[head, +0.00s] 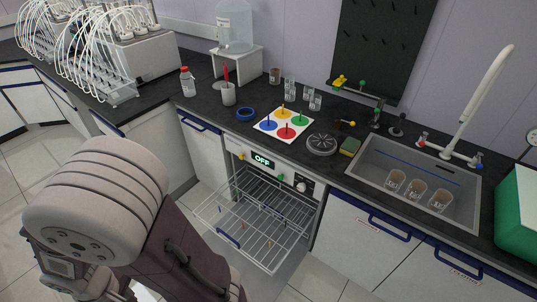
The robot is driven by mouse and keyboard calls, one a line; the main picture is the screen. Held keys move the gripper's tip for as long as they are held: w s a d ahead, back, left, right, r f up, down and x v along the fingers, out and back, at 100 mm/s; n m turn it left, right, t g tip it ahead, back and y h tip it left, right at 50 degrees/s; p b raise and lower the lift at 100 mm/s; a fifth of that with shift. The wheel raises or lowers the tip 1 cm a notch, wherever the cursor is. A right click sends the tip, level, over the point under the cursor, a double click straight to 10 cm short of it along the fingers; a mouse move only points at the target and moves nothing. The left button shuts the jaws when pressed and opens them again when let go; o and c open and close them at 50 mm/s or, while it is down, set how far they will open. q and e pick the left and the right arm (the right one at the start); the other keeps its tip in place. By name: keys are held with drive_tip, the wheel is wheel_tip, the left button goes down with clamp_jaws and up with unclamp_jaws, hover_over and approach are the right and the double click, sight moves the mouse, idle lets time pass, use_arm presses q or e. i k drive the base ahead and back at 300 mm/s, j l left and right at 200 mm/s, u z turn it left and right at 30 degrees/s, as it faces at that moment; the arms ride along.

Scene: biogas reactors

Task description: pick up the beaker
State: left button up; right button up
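Several clear glass vessels (290,88) stand at the back of the counter, left of the black pegboard. A small brown-filled beaker (275,75) stands just left of them. I cannot tell which one the task means. A large link of my arm fills the lower left, well apart from all of these. The fingertips of my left gripper do not show, and my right gripper is out of view.
A dishwasher (265,162) reading OFF is open below the counter, its wire rack (255,215) pulled out. A mat with coloured discs (300,123), a glass dish (321,144), a sponge (350,146) and a white tap (487,85) are nearby. A green box (517,215) stands at right.

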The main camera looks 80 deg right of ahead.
sight(395, 179)
drive_tip(key=k+j+z, duration=0.1)
drive_tip(key=z, duration=0.5)
drive_tip(key=k+z, duration=0.1)
drive_tip(key=z, duration=0.9)
drive_tip(key=k+z, duration=0.1)
drive_tip(key=z, duration=0.4)
drive_tip(key=l+z, duration=0.1)
drive_tip(key=z, duration=0.4)
drive_tip(key=k+z, duration=0.1)
drive_tip(key=z, duration=0.35)
drive_tip(key=l+z, duration=0.1)
drive_tip(key=z, duration=0.4)
drive_tip(key=l+z, duration=0.1)
drive_tip(key=z, duration=0.4)
